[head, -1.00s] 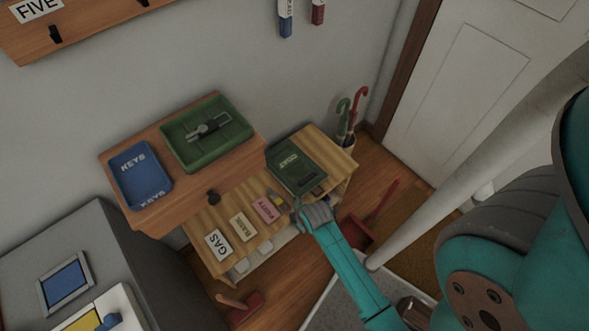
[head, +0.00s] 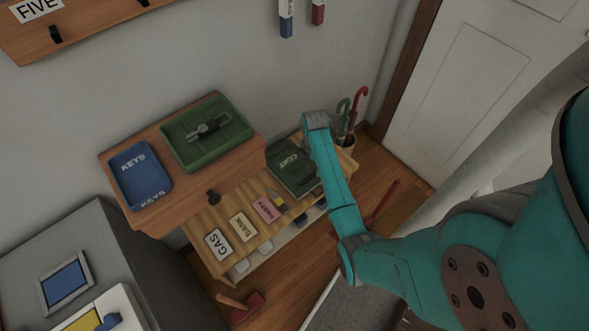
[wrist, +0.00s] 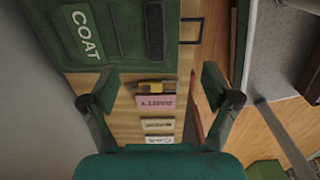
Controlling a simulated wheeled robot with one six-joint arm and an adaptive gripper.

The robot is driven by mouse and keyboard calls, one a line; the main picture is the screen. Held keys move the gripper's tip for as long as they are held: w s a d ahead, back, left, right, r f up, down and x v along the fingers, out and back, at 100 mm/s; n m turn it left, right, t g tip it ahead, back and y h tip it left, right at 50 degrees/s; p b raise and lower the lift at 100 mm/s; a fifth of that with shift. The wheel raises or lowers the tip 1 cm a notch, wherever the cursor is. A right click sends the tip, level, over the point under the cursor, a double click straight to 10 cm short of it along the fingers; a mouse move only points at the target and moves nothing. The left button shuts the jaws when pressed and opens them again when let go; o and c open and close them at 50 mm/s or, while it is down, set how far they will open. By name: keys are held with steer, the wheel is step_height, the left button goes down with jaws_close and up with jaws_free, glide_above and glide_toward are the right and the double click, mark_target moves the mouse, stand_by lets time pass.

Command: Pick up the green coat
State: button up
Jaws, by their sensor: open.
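The green coat item (head: 284,173) is a flat, dark green piece with a white COAT label, lying on the right part of the slatted wooden bench. My arm hides its right side in the head view. In the wrist view the green coat item (wrist: 125,35) fills the upper left, its COAT label beside a dark slot. My gripper (wrist: 160,88) is open and empty, its two fingers apart, with bench slats and a pink label between them. The coat item lies beyond the fingers, up and left. The fingers are hidden behind my arm in the head view.
Pink, BANK and GAS labels (head: 218,244) line the bench (head: 232,205). A wooden cabinet (head: 190,200) holds a blue KEYS tray (head: 150,188) and a green tray (head: 185,160). Umbrellas (head: 358,105) stand right of the bench. A red-headed tool (head: 245,305) lies on the floor.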

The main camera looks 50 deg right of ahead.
glide_above(310, 181)
steer(key=f, duration=0.5)
steer(key=shift+w+d+f, duration=0.2)
steer(key=shift+w+f, duration=0.05)
steer(key=shift+s+a+f, duration=0.1)
steer(key=shift+f, duration=1.2)
steer(key=shift+s+a+f, duration=0.1)
steer(key=shift+f, duration=1.45)
steer(key=shift+c, duration=0.2)
steer(key=c, duration=1.3)
